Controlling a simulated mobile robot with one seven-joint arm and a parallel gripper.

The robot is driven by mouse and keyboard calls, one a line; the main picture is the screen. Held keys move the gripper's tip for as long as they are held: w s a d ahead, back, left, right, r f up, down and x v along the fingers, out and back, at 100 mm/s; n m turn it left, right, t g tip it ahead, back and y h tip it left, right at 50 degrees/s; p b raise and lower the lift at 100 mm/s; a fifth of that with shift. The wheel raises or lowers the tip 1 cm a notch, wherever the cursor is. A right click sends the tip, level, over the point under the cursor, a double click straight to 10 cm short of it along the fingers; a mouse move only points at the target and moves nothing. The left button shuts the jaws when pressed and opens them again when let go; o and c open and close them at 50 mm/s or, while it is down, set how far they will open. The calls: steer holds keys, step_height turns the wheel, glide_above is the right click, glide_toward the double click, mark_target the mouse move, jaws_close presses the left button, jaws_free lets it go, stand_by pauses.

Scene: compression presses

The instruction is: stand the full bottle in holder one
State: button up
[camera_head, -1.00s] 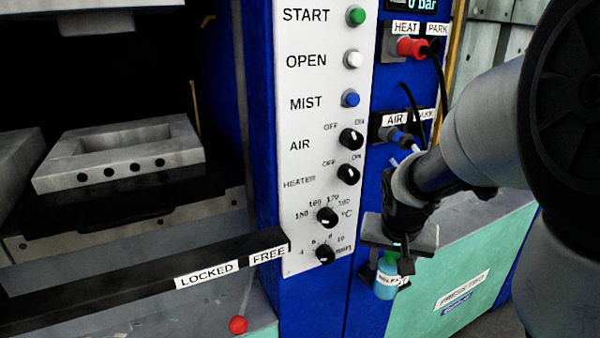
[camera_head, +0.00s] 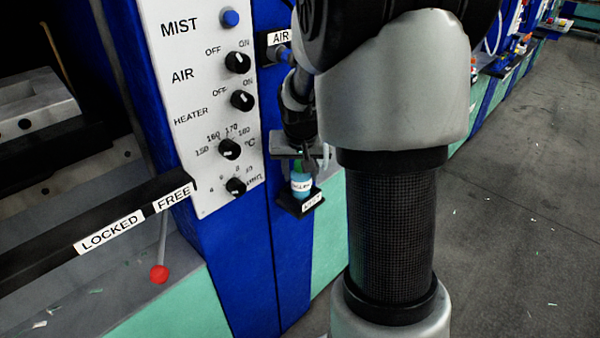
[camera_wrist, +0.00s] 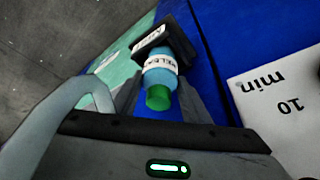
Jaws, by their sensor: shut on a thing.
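My gripper (camera_head: 300,166) points down beside the blue press post. It is shut on a small blue bottle (camera_head: 301,184) with a green cap and a white label. The bottle also shows in the wrist view (camera_wrist: 160,76), its cap between my fingers. A black holder (camera_head: 289,204) with a white label is fixed to the post at the bottle's base. It shows beyond the bottle in the wrist view (camera_wrist: 168,40). The bottle looks upright and its lower end meets the holder. I cannot tell whether it rests on the holder's floor.
A white control panel (camera_head: 205,150) with knobs is just left of my gripper. A black bar (camera_head: 60,240) marked LOCKED and FREE and a red-ended lever (camera_head: 159,273) are further left. An AIR connector (camera_head: 283,48) is above. The grey floor (camera_head: 520,230) on the right is mostly open.

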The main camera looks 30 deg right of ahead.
steer(key=shift+f, duration=0.1)
steer(key=shift+f, duration=0.15)
steer(key=o, duration=0.9)
